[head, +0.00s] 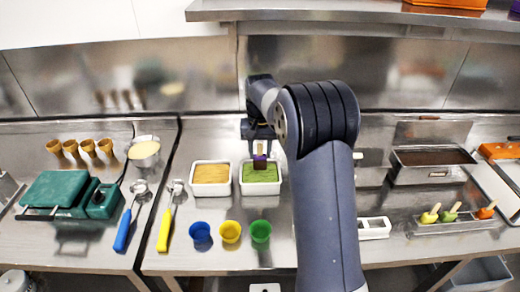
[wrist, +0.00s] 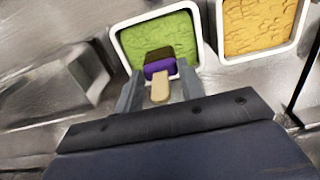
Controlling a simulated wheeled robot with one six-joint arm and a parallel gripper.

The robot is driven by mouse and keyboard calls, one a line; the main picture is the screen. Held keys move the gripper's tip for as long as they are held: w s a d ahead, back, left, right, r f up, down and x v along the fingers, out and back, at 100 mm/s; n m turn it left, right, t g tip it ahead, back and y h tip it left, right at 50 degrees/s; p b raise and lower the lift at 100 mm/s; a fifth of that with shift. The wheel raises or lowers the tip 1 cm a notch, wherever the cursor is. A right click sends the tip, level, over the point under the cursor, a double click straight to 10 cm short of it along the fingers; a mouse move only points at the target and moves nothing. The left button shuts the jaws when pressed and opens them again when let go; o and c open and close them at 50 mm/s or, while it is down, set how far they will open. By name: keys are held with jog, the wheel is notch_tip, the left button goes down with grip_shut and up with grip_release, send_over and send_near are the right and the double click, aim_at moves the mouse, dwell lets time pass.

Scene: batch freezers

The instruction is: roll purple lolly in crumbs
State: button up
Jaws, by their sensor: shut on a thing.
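My gripper (head: 259,134) is shut on the pale stick of the purple lolly (head: 260,162). The lolly hangs tip down over the far part of a white tray of green crumbs (head: 262,189). In the wrist view the stick sits between the fingers (wrist: 160,92), with the purple body (wrist: 159,67) beyond it and a dark brown coating on its far end. Green crumbs (wrist: 150,35) lie behind the tip. I cannot tell whether the tip touches them.
A white tray of tan crumbs (head: 211,190) stands left of the green one. Blue (head: 200,232), yellow (head: 231,231) and green (head: 261,231) cups stand in front. Right are a dark-filled steel pan (head: 436,175) and a rack (head: 450,228) of lollies. My arm hides part of the counter.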

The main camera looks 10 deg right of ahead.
aim_at(260, 169)
jog(key=shift+f, duration=0.2)
jog(key=shift+f+b, duration=1.7)
jog(key=shift+f, duration=1.05)
jog(key=shift+d, duration=0.15)
jog(key=shift+s+d, duration=0.15)
jog(key=shift+d, duration=0.45)
jog(key=shift+w+a+p, duration=0.15)
jog(key=shift+a+p, duration=0.25)
jog(key=shift+a, duration=0.4)
jog(key=shift+w+a+p, duration=0.15)
jog(key=shift+a+p, duration=0.2)
jog(key=shift+a, duration=0.4)
jog(key=shift+s+d, duration=0.15)
jog(key=shift+d, duration=0.65)
jog(key=shift+s+d, duration=0.15)
jog(key=shift+d, duration=0.65)
jog(key=shift+w+a, duration=0.15)
jog(key=shift+a, duration=0.7)
